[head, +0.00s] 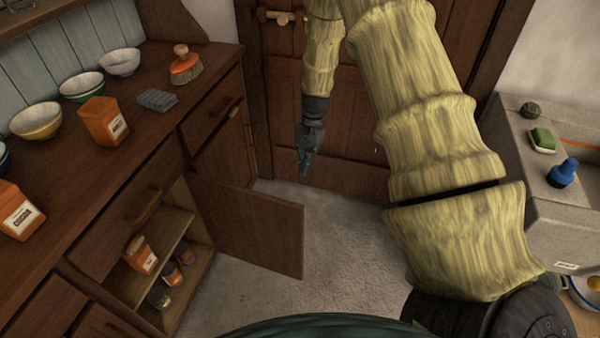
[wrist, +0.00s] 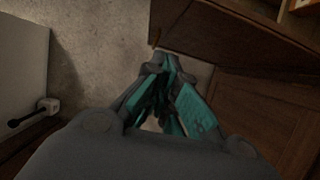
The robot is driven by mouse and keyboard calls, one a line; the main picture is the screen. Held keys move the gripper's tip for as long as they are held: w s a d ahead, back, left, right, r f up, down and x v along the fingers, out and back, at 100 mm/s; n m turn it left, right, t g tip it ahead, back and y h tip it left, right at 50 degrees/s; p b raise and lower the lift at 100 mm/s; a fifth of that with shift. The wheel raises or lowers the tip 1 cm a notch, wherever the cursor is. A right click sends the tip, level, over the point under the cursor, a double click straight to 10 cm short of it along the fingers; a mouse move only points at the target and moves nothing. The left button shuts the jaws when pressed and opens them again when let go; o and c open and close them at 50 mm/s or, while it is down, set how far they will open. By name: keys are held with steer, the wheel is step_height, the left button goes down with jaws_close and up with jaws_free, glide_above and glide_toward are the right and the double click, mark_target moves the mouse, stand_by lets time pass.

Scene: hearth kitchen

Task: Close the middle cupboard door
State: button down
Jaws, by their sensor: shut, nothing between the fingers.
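The middle cupboard door (head: 258,228) stands wide open in the head view, swung out from the dresser over the floor. Its open cupboard (head: 178,240) shows a shelf with an orange box (head: 140,256) and some jars below. My gripper (head: 304,170) hangs pointing down beyond the door's far side, in front of the wooden room door, apart from the cupboard door. The fingers are shut and empty. In the wrist view, my gripper (wrist: 172,75) points over the floor, with dark wooden panels at the right; which panel is the middle door is hard to tell.
A stone sink (head: 525,175) with a sponge and blue bottle stands at the right. The floor (head: 340,240) right of the open door is clear.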

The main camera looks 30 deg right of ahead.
steer(key=s+a+f, duration=0.4)
steer(key=a+f, duration=0.1)
steer(key=f, duration=0.3)
steer(key=shift+s+a+p, duration=0.15)
steer(key=shift+s+p, duration=0.1)
steer(key=shift+p, duration=0.2)
steer(key=shift+a+r, duration=0.1)
